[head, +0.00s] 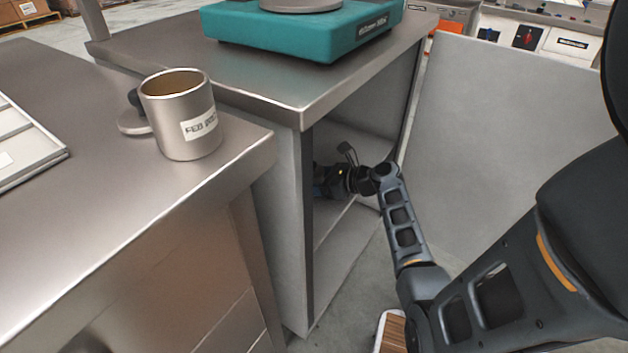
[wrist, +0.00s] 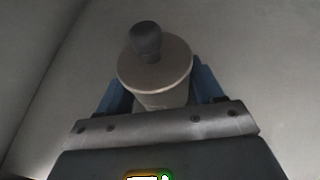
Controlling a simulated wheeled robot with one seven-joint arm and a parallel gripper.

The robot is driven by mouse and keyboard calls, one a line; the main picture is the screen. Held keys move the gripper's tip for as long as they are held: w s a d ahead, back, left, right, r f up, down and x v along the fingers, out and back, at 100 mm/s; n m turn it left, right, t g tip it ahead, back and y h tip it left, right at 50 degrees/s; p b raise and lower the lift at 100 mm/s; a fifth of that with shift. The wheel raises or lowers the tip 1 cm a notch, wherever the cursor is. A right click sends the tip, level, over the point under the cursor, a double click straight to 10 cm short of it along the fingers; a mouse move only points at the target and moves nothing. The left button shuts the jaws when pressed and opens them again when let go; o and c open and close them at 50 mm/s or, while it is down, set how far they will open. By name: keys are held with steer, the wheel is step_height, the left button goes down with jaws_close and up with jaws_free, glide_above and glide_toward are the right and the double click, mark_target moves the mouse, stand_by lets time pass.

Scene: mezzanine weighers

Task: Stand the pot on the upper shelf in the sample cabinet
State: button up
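My gripper (wrist: 160,103) is shut on a lidded pot (wrist: 155,75), pale with a dark round knob on its lid. The blue fingers lie on both sides of the pot, below the lid. In the head view my arm reaches through the open front of the sample cabinet (head: 285,215), and my gripper (head: 322,180) is inside, above a shelf (head: 333,222). The pot is hidden in the head view. I cannot tell whether its base touches a shelf.
The cabinet door (head: 505,150) stands open on the right. A teal scale (head: 290,35) sits on the cabinet top. A labelled open metal container (head: 180,125) stands on the left counter (head: 95,200), with a knobbed lid (head: 132,122) behind it.

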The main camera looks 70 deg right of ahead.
steer(key=shift+o, duration=1.4)
steer(key=shift+s+r, duration=0.15)
steer(key=shift+r, duration=0.1)
steer(key=p+v, duration=0.4)
steer(key=v, duration=0.6)
steer(key=shift+r, duration=0.1)
steer(key=shift+v, duration=0.8)
